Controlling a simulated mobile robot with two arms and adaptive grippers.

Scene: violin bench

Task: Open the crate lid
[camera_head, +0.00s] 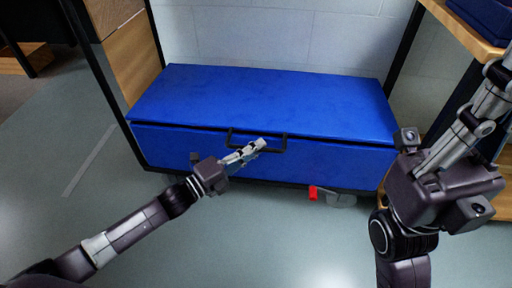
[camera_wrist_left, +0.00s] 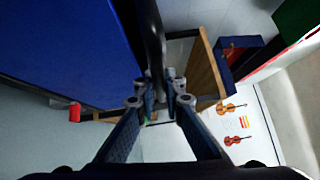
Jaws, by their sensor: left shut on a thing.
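The blue crate (camera_head: 310,163) stands against the wall, with its flat blue lid (camera_head: 265,98) on top. The lid lies down over the box, and a thin dark line runs under its front edge. A black handle (camera_head: 283,143) sits at the middle of the front edge. My left gripper (camera_head: 256,147) is at the handle, shut on it. In the left wrist view the dark handle bar (camera_wrist_left: 152,35) runs down to between the fingertips (camera_wrist_left: 160,92), and a blue crate surface (camera_wrist_left: 65,45) fills the upper left. My right gripper (camera_head: 485,105) is raised at the right, away from the crate; its fingertips are unclear.
Dark frame posts stand on both sides of the crate. A wooden shelf (camera_head: 465,30) is at the upper right. A small red object (camera_head: 313,193) shows low at the crate's front. The floor (camera_head: 270,235) in front is clear.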

